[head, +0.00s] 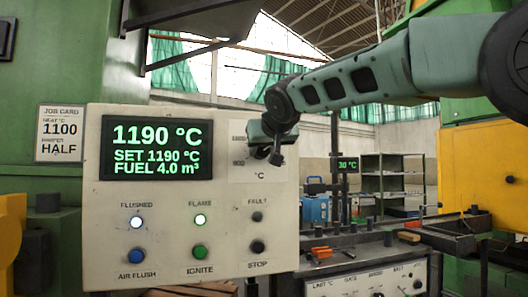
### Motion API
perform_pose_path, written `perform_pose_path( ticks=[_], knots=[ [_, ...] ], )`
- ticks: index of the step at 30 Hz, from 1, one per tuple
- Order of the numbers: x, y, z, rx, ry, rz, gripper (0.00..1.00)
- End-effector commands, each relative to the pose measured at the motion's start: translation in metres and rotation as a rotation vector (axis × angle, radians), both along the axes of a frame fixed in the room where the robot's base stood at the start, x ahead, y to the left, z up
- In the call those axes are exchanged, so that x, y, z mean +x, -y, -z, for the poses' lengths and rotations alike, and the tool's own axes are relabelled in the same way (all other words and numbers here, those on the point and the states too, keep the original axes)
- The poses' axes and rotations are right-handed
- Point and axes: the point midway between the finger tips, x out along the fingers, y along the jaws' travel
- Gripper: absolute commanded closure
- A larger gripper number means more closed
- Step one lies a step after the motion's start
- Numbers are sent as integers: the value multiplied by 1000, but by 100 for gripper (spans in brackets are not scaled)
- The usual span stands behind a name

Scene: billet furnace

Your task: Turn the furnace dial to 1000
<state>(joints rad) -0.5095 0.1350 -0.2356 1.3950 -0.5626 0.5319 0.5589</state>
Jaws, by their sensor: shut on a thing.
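The furnace control panel (112,240) is a pale box at the left. Its display (156,148) reads 1190 °C, SET 1190 °C and FUEL 4.0 m³ in green. My gripper (266,148) reaches in from the right and is shut at the panel's upper right, over the °C scale. The dial is hidden behind my gripper, so its pointer cannot be read. Parts of the scale markings are covered too. The FLUSHED lamp (136,222) and FLAME lamp (200,220) are lit; the FAULT lamp (257,217) is dark.
Below the lamps are a blue AIR FLUSH button (136,255), a green IGNITE button (200,252) and a black STOP button (257,247). A job card (60,134) at left reads 1100 and HALF. A second console (365,281) stands at lower right.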

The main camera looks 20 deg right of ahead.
Motion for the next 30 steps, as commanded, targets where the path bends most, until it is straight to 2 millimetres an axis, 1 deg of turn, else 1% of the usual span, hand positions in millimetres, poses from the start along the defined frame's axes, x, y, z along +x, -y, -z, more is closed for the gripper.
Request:
perform_pose_path(
  ticks=[8, 30],
  knots=[
    [0, -2, 4, -214, 2, -1, 83],
    [0, -6, 7, -919, 1, -1, 83]
  ],
)
